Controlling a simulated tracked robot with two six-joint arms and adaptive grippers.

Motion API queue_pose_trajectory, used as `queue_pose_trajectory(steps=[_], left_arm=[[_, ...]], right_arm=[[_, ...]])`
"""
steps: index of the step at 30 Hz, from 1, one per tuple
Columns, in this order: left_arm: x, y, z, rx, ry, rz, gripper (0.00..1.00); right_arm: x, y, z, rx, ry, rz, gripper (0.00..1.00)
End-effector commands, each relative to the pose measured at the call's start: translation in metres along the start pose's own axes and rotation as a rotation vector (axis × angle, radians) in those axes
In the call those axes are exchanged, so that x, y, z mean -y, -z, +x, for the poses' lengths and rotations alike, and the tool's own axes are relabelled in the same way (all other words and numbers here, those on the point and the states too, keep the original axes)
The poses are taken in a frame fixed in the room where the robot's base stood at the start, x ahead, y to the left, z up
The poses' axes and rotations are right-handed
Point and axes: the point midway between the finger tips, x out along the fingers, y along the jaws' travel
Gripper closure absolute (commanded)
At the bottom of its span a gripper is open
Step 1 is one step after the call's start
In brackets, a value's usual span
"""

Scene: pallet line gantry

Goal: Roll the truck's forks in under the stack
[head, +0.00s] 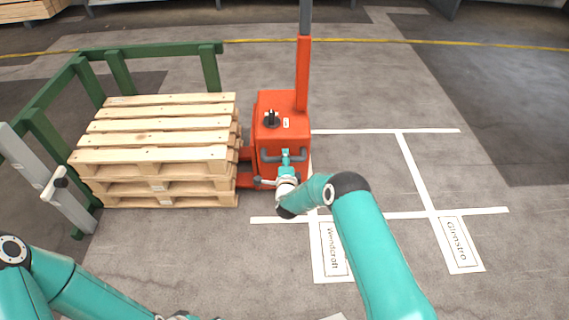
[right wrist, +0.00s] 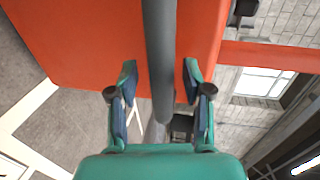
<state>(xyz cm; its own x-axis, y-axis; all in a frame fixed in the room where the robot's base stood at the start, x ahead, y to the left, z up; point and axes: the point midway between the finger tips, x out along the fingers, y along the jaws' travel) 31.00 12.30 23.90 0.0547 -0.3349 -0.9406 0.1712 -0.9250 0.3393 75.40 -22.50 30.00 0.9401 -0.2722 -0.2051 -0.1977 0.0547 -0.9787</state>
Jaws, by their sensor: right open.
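The orange truck (head: 281,125) stands just right of the pallet stack (head: 155,155), with its upright mast behind. Short red parts of its forks (head: 246,182) show low between body and stack. Their tips are hidden, so I cannot tell how far in they reach. My right gripper (head: 286,158) is at the grey handle bar (head: 297,156) on the truck's near side. In the right wrist view the open fingers (right wrist: 158,85) lie on either side of the grey bar (right wrist: 160,50), with gaps.
A green guard frame (head: 150,50) borders the stack's back and left. A grey post (head: 45,175) stands at its left front. White floor lines (head: 415,170) and two labelled patches (head: 458,243) lie right of the truck. The floor there is clear.

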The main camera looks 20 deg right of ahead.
Motion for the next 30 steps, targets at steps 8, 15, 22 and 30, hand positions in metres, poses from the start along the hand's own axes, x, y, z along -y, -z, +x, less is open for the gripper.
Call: queue_pose_trajectory(steps=[8,15,22,30], left_arm=[[0.0009,0.0,0.0024,0.0,0.0,0.0,0.21],[0.0008,0.0,0.0024,0.0,0.0,0.0,0.21],[0.0009,0.0,0.0024,0.0,0.0,0.0,0.21],[0.0007,0.0,0.0019,0.0,0.0,0.0,0.21]], right_arm=[[0.0,-0.0003,0.006,0.001,-0.001,0.0,0.51],[0.0001,-0.0007,0.0058,0.001,-0.001,0.0,0.71],[-0.0003,-0.0011,0.0056,0.002,-0.001,0.0,1.0],[-0.0012,-0.0019,0.0047,0.003,-0.004,0.0,1.0]])
